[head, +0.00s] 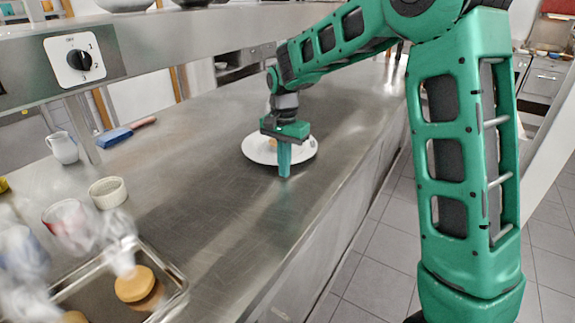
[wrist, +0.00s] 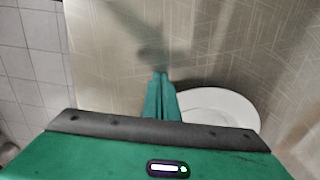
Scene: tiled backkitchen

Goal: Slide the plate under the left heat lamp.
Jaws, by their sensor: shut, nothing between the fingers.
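A round white plate (head: 253,150) lies flat on the steel counter (head: 205,195), with a small tan item (head: 272,143) on it, partly hidden by my gripper. My gripper (head: 284,173) points straight down with its teal fingers shut and empty. In the head view it overlaps the plate's near rim. In the wrist view the fingertips (wrist: 160,76) are just left of the plate (wrist: 232,104). I cannot tell whether they touch it. A steel overshelf (head: 205,27) with a dial (head: 79,60) runs along the left; no heat lamp is clearly visible.
Blurred glasses (head: 68,222) and a metal tray (head: 178,290) with round buns are at front left. The counter between these and the plate is clear.

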